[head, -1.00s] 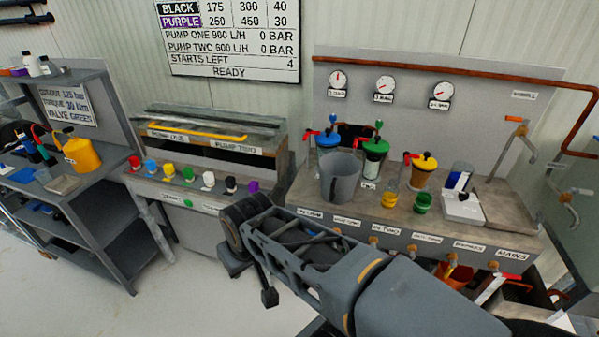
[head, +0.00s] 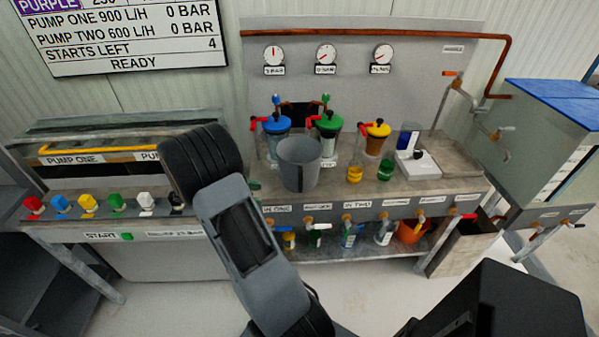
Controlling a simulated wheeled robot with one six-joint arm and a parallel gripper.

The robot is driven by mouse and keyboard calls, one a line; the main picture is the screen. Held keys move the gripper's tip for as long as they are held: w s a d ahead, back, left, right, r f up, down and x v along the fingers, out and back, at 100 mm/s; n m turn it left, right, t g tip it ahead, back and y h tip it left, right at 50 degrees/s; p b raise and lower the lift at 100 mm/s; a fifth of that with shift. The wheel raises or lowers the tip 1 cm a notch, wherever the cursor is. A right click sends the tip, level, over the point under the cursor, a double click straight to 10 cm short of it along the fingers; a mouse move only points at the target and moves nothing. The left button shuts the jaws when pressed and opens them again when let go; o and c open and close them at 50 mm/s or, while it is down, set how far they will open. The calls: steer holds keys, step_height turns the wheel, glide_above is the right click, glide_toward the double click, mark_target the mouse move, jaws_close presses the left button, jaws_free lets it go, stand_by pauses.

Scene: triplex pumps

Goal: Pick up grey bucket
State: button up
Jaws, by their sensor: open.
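The grey bucket (head: 299,168) stands upright on the front of the steel bench, left of its middle. It is open at the top and its inside looks empty from here. A dark grey link of my arm rises from the bottom of the view to a black joint left of the bucket. The arm and the bucket do not overlap in the picture. I cannot make out my gripper's fingers in this view.
Behind the bucket stand blue (head: 277,124) and green-lidded (head: 328,122) housings. A yellow-lidded housing (head: 377,130), a yellow cup (head: 355,174), a green cup (head: 386,169) and a white scale (head: 417,164) are to its right. Valves line the bench front; an orange bucket (head: 412,231) sits below.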

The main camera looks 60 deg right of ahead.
mark_target(306, 185)
steer(key=s+d+f+h, duration=0.1)
steer(key=s+d, duration=0.2)
steer(key=d, duration=0.1)
steer(key=s+d+f+n+g+h+p, duration=0.1)
steer(key=s+d, duration=0.2)
steer(key=d, duration=0.2)
steer(key=s+d+f+n+g+p, duration=0.1)
steer(key=s+d+f, duration=0.1)
steer(key=d, duration=0.3)
steer(key=shift+s+d+h, duration=0.25)
steer(key=shift+s+h, duration=0.15)
steer(key=shift+s, duration=0.15)
jaws_close()
steer(key=shift+r, duration=0.1)
